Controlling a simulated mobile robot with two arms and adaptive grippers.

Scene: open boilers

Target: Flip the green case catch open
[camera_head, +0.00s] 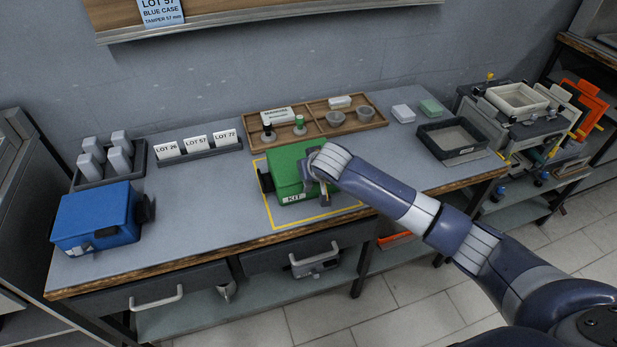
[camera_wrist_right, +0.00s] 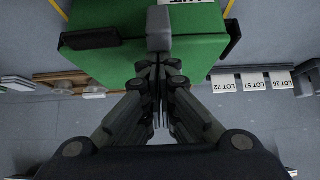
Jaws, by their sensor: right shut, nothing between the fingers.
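In the right wrist view the fingers of my right gripper (camera_wrist_right: 158,72) are together and empty over the green case (camera_wrist_right: 120,70). A grey block (camera_wrist_right: 159,28), which looks like the catch, lies just beyond the fingertips; I cannot tell whether they touch. A black part (camera_wrist_right: 90,39) is beside it. My left gripper is out of view.
A blue case (camera_head: 95,215) stands at the left front. Behind are a block rack (camera_head: 78,181), lot cards (camera_head: 197,142) and a wooden tray (camera_head: 315,128). A dark tray (camera_head: 423,143) is at right. The bench between the two cases is clear.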

